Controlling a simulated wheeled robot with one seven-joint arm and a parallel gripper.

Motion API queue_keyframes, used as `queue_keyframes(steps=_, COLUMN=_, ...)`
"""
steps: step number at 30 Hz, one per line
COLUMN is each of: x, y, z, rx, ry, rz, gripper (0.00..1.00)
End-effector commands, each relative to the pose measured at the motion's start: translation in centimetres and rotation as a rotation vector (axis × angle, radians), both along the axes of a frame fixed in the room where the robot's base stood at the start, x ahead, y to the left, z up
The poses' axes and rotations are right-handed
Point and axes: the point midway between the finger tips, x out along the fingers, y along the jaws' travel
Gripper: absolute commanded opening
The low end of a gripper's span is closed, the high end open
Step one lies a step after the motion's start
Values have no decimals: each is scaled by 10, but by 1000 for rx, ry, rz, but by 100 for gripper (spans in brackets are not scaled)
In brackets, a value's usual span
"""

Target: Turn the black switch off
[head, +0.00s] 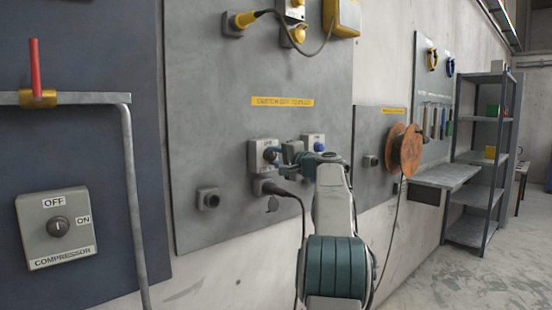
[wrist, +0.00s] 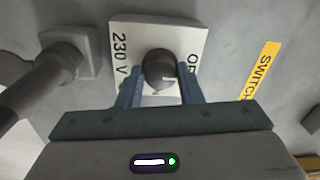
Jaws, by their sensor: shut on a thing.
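The black switch (wrist: 160,66) is a dark round knob on a pale plate (wrist: 138,28), seen in the wrist view. The plate reads "230 V" on the left and "OF" on the right, the rest of that word being covered. A light notch shows on the knob's near right side. My gripper (wrist: 160,84) has its two blue fingers closed on either side of the knob. In the head view my gripper (head: 271,154) is at the left pale switch box (head: 255,157) on the grey panel; the knob there is mostly hidden by the fingers.
A second pale box with a blue knob (head: 318,147) sits close to the right. A socket with a plugged black cable (head: 266,186) is just below. A compressor switch (head: 57,227) is far left; an orange cable reel (head: 405,150) is on the right.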

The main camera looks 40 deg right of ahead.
Motion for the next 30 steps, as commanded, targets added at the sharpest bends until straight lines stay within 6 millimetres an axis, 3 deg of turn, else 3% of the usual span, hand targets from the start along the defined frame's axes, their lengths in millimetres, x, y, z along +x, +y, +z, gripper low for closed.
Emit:
queue_keyframes(steps=1, x=-1, y=1, z=6, rx=-3, ry=-10, rz=-4, gripper=10)
queue_keyframes(steps=2, x=-1, y=1, z=6, rx=-3, ry=-10, rz=-5, gripper=35)
queue_keyframes(steps=4, x=-1, y=1, z=6, rx=-3, ry=-10, rz=-4, gripper=52)
queue_keyframes(steps=13, x=-2, y=0, z=2, rx=-1, ry=-5, rz=-2, gripper=52)
queue_keyframes(steps=17, x=-12, y=-1, z=2, rx=-2, ry=-5, rz=-3, gripper=52)
queue_keyframes(steps=30, x=-104, y=-9, z=-2, rx=-2, ry=-4, rz=-5, gripper=52)
